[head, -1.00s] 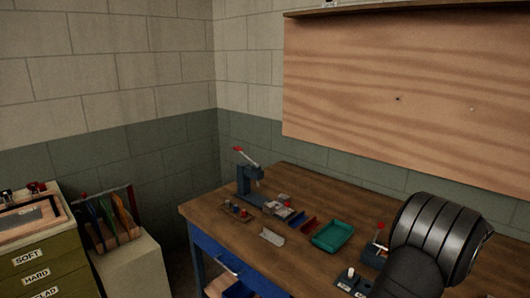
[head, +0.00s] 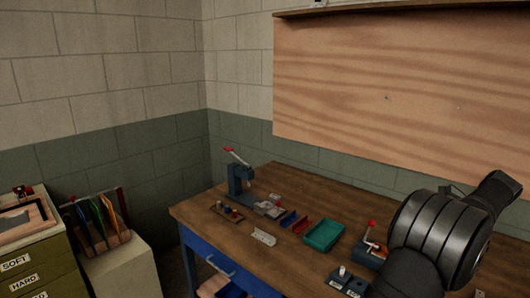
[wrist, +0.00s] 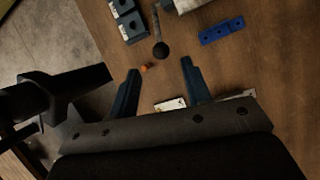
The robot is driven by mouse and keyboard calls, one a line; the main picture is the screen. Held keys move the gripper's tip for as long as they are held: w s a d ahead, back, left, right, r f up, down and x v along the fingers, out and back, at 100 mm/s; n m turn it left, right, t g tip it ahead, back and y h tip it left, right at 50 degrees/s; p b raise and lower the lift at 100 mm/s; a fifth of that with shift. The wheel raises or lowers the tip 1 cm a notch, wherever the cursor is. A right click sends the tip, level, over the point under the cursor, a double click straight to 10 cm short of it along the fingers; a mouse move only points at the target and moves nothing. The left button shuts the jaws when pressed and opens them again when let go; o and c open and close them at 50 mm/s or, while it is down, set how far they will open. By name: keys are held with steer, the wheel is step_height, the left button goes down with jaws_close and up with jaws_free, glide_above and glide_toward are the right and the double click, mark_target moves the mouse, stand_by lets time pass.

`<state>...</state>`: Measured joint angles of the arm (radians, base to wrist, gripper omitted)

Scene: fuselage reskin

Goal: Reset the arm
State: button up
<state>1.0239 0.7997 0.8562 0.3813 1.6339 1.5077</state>
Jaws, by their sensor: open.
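My gripper (wrist: 158,88) shows in the wrist view with its two dark blue fingers spread apart and nothing held between them. It is above the brown wooden bench (wrist: 215,70). A dark ball-ended lever (wrist: 161,48) and a small orange piece (wrist: 146,68) are just beyond the fingertips. In the head view my black arm is at the lower right, over the front right part of the bench (head: 210,238). My gripper is not visible in the head view.
The bench holds a blue lever press (head: 240,180), a teal tray (head: 323,235), a red-knobbed device (head: 371,245) and dark blocks (head: 348,281). In the wrist view, a blue holed block (wrist: 222,30) lies at the upper right. Drawers (head: 35,270) stand left.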

steer(key=v, duration=0.5)
steer(key=x, duration=1.8)
steer(key=shift+r, duration=0.1)
steer(key=shift+w+a+r, duration=0.5)
steer(key=shift+w+r, duration=0.05)
steer(key=shift+r, duration=0.15)
steer(key=shift+a+r+g+h, duration=0.15)
steer(key=shift+a+g+h, duration=0.05)
steer(key=shift+g+h, duration=0.1)
steer(key=shift+w+a+r+g+h, duration=0.3)
steer(key=shift+w+a+g+h, duration=0.2)
steer(key=shift+g+h, duration=0.1)
steer(key=shift+w+a+r+g+h, duration=0.4)
steer(key=shift+w+g+h, duration=0.1)
steer(key=shift+g+h, duration=0.1)
step_height(320, 180, up, 15)
steer(key=shift+w+d, duration=0.15)
steer(key=shift+d, duration=0.25)
steer(key=shift+o, duration=0.3)
